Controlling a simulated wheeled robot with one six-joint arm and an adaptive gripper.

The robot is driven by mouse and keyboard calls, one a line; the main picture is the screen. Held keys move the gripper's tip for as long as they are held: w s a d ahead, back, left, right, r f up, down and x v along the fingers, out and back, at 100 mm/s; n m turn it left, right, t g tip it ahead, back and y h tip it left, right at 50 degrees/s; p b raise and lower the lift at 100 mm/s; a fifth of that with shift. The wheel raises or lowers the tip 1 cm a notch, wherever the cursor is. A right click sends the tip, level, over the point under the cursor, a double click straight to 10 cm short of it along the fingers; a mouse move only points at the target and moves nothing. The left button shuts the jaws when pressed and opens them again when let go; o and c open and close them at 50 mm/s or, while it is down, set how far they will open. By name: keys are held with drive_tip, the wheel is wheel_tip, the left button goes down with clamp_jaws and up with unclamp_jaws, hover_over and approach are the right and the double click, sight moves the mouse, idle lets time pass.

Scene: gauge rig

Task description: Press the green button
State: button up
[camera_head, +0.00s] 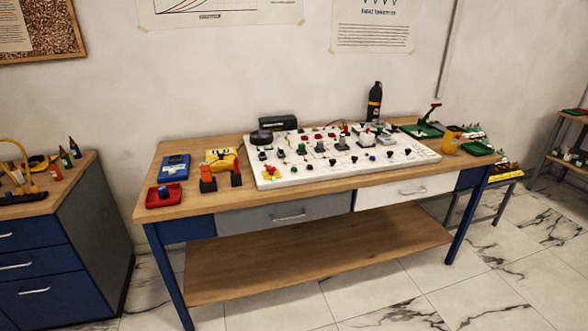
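A white panel (410,158) lies on the wooden workbench (150,200) and carries several small knobs, buttons and switches. Small green parts show on it, one near its left side (280,153), but they are too small to tell which is a green button. A red and yellow button (269,171) sits at the panel's front left corner. My gripper is not in this view.
A red tray (155,199), a blue meter (174,167) and a yellow device (221,158) stand left of the panel. Tiled floor (400,290) is clear in front.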

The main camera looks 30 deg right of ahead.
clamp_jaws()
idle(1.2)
